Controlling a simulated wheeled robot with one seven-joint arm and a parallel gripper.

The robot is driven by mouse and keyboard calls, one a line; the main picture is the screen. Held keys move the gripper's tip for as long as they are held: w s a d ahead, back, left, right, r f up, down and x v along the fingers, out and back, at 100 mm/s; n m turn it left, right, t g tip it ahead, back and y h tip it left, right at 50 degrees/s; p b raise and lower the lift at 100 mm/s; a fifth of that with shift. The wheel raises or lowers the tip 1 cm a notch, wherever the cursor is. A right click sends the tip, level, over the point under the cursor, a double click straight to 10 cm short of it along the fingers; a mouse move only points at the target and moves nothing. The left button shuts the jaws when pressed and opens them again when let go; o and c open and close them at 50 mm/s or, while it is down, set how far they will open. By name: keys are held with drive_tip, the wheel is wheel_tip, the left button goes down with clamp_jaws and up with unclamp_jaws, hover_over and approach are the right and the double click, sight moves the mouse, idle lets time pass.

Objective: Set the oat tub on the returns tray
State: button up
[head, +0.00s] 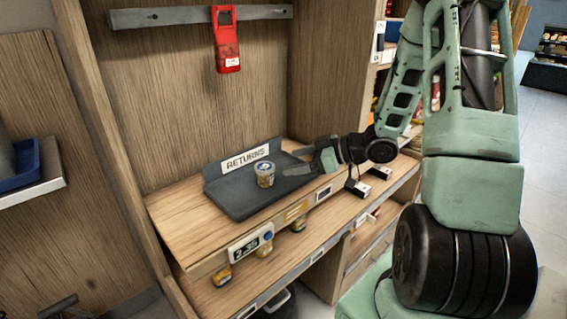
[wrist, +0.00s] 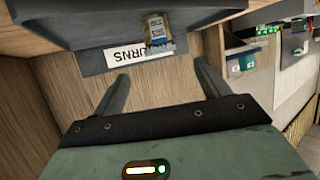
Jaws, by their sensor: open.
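A small tub (head: 265,173) with a pale blue-rimmed top and a yellowish-brown side stands upright on the dark grey returns tray (head: 240,204). I take it for the oat tub; its print is too small to read. In the wrist view the tub (wrist: 157,33) shows near the top, by the tray's RETURNS sign (wrist: 125,54). My gripper (head: 297,163) is open and empty just right of the tub, apart from it. In the wrist view both fingers of my gripper (wrist: 162,72) are spread with nothing between them.
Several similar small tubs, one of them (head: 221,275), stand on the lower shelf behind price tags. A red handheld device (head: 226,40) hangs on the rail above. Wooden side panels flank the shelf. The tray's front left part is bare.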

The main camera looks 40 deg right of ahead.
drive_tip(key=w+a+h, duration=0.1)
drive_tip(key=a, duration=0.1)
drive_tip(key=w+a+g+h, duration=0.1)
drive_tip(key=a, duration=0.1)
drive_tip(key=w+a, duration=0.2)
drive_tip(key=shift+a+r+g+h, duration=0.2)
drive_tip(key=shift+a+g+h, duration=0.1)
drive_tip(key=shift+g+h, duration=0.1)
drive_tip(key=s+a+r+g+h, duration=0.1)
drive_tip(key=s+a+g+h, duration=0.15)
drive_tip(key=s+a, duration=0.6)
drive_tip(key=s+a+r+g+h, duration=0.15)
drive_tip(key=s+a+g, duration=0.3)
drive_tip(key=a, duration=0.75)
drive_tip(key=s+a+r+g, duration=0.1)
drive_tip(key=s+a, duration=0.3)
drive_tip(key=s, duration=0.9)
drive_tip(key=shift+s+a+r+n+g, duration=0.2)
drive_tip(key=shift+s+n+g, duration=0.2)
drive_tip(key=shift+g, duration=0.3)
